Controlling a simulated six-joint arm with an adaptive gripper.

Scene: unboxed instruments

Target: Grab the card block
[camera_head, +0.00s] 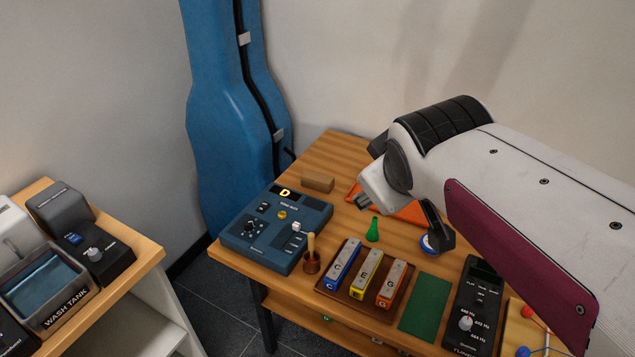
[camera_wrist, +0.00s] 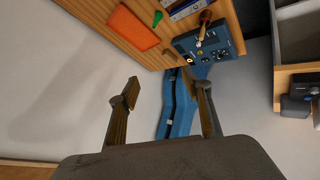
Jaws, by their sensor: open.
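A small plain brown block (camera_head: 317,181), which looks like the card block, lies near the back of the wooden table, behind the blue control box. It also shows small in the wrist view (camera_wrist: 168,51), near the table edge. My gripper (camera_wrist: 165,88) is open, with its two fingers wide apart and nothing between them. In the head view my arm comes in from the right, over the table, and the gripper is to the right of the block and apart from it. The arm hides part of the table there.
The blue control box (camera_head: 275,232) stands in front of the block, and an orange flat piece (camera_head: 404,212) lies to its right. A green piece (camera_head: 373,229), a small pot (camera_head: 311,262) and a tray of labelled bars (camera_head: 342,290) are nearer. A blue case (camera_head: 225,130) leans behind.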

